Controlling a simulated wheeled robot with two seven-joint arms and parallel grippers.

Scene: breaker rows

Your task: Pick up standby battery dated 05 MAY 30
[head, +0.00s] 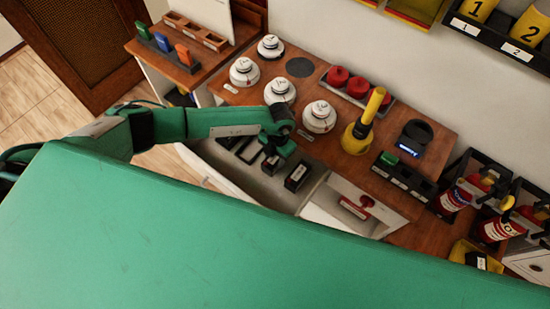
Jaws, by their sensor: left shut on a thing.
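Several dark batteries with pale label edges are in the open drawer (221,160) below the wooden counter. One battery (297,177) stands apart at the right, and another battery (247,152) is to the left of my gripper. My left gripper (277,150) reaches down over the drawer and is shut on a dark battery (270,163), partly hidden under it. The dates on the labels are too small to read, so I cannot tell which is 05 MAY 30. My right gripper is not in view.
White round detectors (319,117) stand on the counter (340,155) beside the arm. A yellow-handled tool (368,120) and a black device (414,137) are further right. A second open drawer (345,206) holds a red item. Fire extinguishers (455,197) stand at the right.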

